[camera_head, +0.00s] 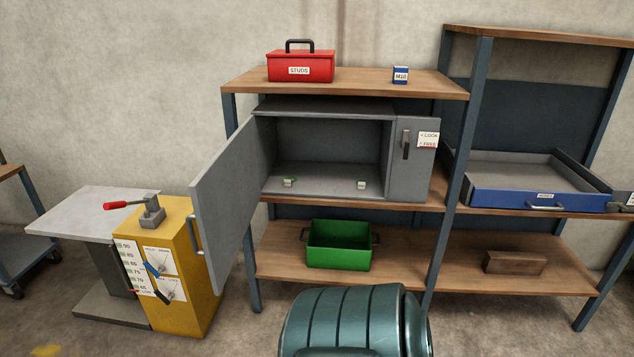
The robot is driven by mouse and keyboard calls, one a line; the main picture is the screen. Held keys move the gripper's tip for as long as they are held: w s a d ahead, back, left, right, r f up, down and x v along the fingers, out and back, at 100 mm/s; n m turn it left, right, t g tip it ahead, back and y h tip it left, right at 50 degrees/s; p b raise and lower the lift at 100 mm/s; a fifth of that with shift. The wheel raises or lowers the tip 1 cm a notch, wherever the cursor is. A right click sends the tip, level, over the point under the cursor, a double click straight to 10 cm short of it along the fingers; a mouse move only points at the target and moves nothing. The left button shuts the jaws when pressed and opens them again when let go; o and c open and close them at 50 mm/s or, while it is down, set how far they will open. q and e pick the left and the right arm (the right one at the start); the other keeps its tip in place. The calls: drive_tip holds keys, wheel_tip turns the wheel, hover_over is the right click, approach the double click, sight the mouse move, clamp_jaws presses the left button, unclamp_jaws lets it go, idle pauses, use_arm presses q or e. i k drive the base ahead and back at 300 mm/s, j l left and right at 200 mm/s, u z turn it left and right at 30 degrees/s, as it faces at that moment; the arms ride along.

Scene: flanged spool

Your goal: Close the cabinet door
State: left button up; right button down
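The grey cabinet (325,150) sits on the middle shelf of the wooden-topped rack. Its door (235,195) stands wide open, hinged at the cabinet's left side and swung out toward me. A metal bar handle (195,235) is on the door's left, outward-facing side. The cabinet's right front panel (408,175) carries a dark lever (406,144) and a label reading LOCK and FREE. Two small pale objects lie on the cabinet floor, one at the left (288,183) and one at the right (361,185). Neither of my grippers is in view.
A yellow box with levers (185,260) stands beside the door's lower left, next to a grey table (85,210). A red toolbox (300,67) and a small blue box (400,75) are on top. A green bin (338,246) sits below. A blue-fronted drawer (530,199) is right.

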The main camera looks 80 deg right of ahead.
sight(226, 193)
drive_tip(key=i+z, duration=0.1)
drive_tip(key=z, duration=0.35)
drive_tip(key=i+j+z, duration=0.1)
drive_tip(key=z, duration=0.35)
drive_tip(key=i+j+z, duration=0.1)
drive_tip(key=z, duration=0.3)
drive_tip(key=j+z, duration=0.1)
drive_tip(key=z, duration=0.35)
drive_tip(key=i+j+z, duration=0.1)
drive_tip(key=z, duration=0.35)
drive_tip(key=j+z, duration=0.35)
drive_tip(key=j, duration=0.25)
drive_tip(key=j+z, duration=0.35)
drive_tip(key=j, duration=0.25)
drive_tip(key=k+j+z, duration=0.15)
drive_tip(key=j+z, duration=0.25)
drive_tip(key=j, duration=0.2)
